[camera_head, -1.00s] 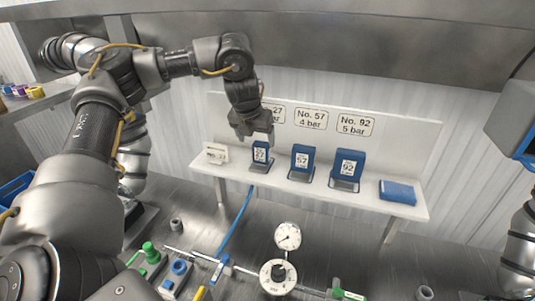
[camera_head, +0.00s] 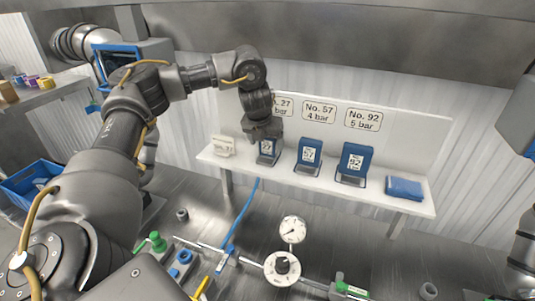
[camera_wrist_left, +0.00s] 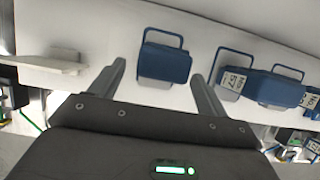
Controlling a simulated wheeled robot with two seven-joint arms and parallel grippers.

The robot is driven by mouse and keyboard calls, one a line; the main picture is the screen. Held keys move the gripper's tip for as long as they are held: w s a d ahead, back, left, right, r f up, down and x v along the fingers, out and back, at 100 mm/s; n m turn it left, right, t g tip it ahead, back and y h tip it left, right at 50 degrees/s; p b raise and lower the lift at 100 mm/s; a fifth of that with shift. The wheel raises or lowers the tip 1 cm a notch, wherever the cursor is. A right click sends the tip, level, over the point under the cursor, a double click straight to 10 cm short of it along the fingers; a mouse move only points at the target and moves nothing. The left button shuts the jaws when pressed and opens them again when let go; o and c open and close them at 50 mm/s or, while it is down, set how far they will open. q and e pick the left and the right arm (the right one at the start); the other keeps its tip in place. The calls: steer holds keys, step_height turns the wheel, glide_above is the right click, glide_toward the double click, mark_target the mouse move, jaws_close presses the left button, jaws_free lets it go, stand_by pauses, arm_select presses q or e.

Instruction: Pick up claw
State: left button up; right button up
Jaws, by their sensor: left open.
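Three blue claws stand upright in wire holders on the white shelf (camera_head: 225,161). The claw labelled 27 (camera_head: 268,152) is the leftmost. The claw labelled 57 (camera_head: 309,152) and the claw labelled 92 (camera_head: 354,161) stand to its right. My left gripper (camera_head: 265,137) is open at the top of claw 27 and hides part of it. In the left wrist view its two fingers (camera_wrist_left: 158,70) lie on either side of claw 27 (camera_wrist_left: 165,63), with visible gaps. Whether the fingertips reach down past its top is unclear. My right gripper is out of view.
A white piece (camera_head: 223,147) stands at the shelf's left end, and a blue block (camera_head: 404,188) lies at its right end. Claw 57 (camera_wrist_left: 232,80) is close beside my right-hand finger.

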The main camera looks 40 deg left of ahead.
mark_target(268, 149)
arm_select(q)
steer(key=x, duration=0.5)
steer(key=shift+r, duration=0.1)
steer(key=c, duration=1.4)
